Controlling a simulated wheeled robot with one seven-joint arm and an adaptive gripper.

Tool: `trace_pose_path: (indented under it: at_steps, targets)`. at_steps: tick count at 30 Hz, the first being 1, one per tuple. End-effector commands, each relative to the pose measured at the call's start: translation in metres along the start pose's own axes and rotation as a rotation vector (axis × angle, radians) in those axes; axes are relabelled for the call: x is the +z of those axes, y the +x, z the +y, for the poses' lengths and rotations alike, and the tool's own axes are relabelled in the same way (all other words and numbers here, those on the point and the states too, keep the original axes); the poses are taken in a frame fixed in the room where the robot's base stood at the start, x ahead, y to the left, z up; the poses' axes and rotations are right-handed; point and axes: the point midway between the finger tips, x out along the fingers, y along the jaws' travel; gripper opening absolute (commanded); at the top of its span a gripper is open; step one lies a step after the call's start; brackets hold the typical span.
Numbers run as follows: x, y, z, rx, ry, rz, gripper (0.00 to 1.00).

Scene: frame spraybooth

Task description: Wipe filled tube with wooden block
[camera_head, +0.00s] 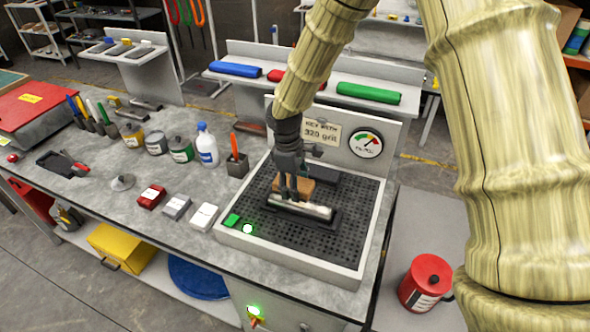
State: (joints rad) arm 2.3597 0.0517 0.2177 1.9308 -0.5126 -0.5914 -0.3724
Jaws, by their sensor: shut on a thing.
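My gripper (292,186) points down over the perforated bed of the booth and is shut on a wooden block (298,191). The block is light brown and partly hidden by the fingers. A pale, shiny tube (307,210) lies in a dark cradle (325,220) just in front of the block. The block is at the tube's far side or on top of it; I cannot tell whether they touch.
The perforated bed (348,238) has a raised light rim and a back panel with a gauge (366,145). Red, grey and white blocks (205,217) lie to the left. A red can (425,281) is at lower right.

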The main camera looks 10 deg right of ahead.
Motion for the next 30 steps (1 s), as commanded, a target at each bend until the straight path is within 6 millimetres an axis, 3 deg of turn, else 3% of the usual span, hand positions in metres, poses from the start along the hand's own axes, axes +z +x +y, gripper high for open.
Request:
trace_pose_path:
  at_steps: [12,30]
  targets:
    - [0.008,-0.036,0.002,-0.001,0.004,-0.001,0.17]
    - [0.008,-0.037,0.002,-0.001,0.004,0.0,0.17]
